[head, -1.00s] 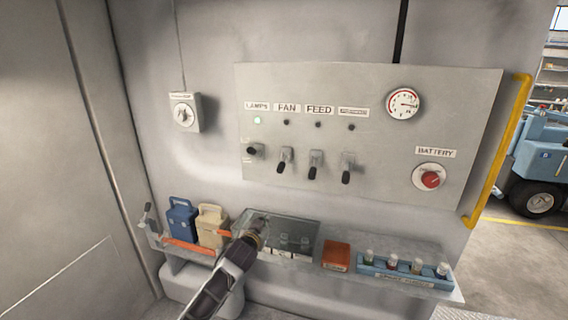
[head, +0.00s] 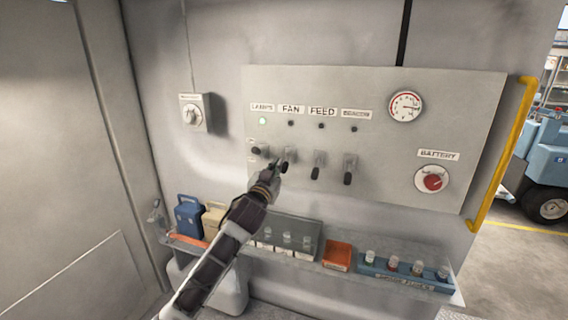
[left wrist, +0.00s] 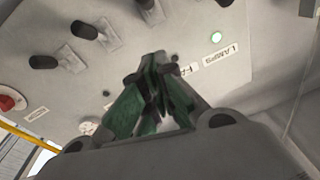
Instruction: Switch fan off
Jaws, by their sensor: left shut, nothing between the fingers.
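The FAN switch (head: 290,154) is on the grey wall panel, below the FAN label (head: 291,109) and a dark indicator. Its black lever is partly hidden by my left gripper (head: 277,169), which is shut and empty. The fingertips are at or just in front of this lever; I cannot tell whether they touch. In the left wrist view the closed green-padded fingers (left wrist: 158,75) point at the panel, with a switch that looks like FAN (left wrist: 150,10) beyond them. My right gripper is not in view.
The LAMPS switch (head: 259,150) is close on the left, with a green light lit above. FEED (head: 318,165) and BEACON (head: 349,167) levers hang down on the right. A red BATTERY knob (head: 433,182) is farther right. A shelf (head: 400,285) below holds bottles and containers.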

